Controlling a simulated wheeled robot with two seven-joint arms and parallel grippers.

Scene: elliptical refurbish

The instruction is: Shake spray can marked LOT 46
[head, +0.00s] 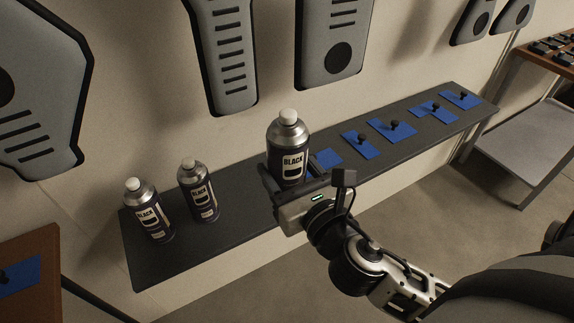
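Three dark spray cans with white caps and "BLACK" labels are in view; I cannot read a lot number on any of them. One can (290,142) is upright between the fingers of my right gripper (291,182), which looks shut on it. It appears larger than the others and seems held above the shelf; its lower end is hidden by the gripper. A second can (199,192) and a third can (149,211) stand upright on the left part of the dark shelf (240,206). My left gripper is not in view.
Several blue pads (391,131), most with small black knobs, lie along the right part of the shelf. Grey slotted panels (222,50) hang on the wall above. A wooden-topped cart (535,66) stands at right. A brown surface (48,245) is at lower left.

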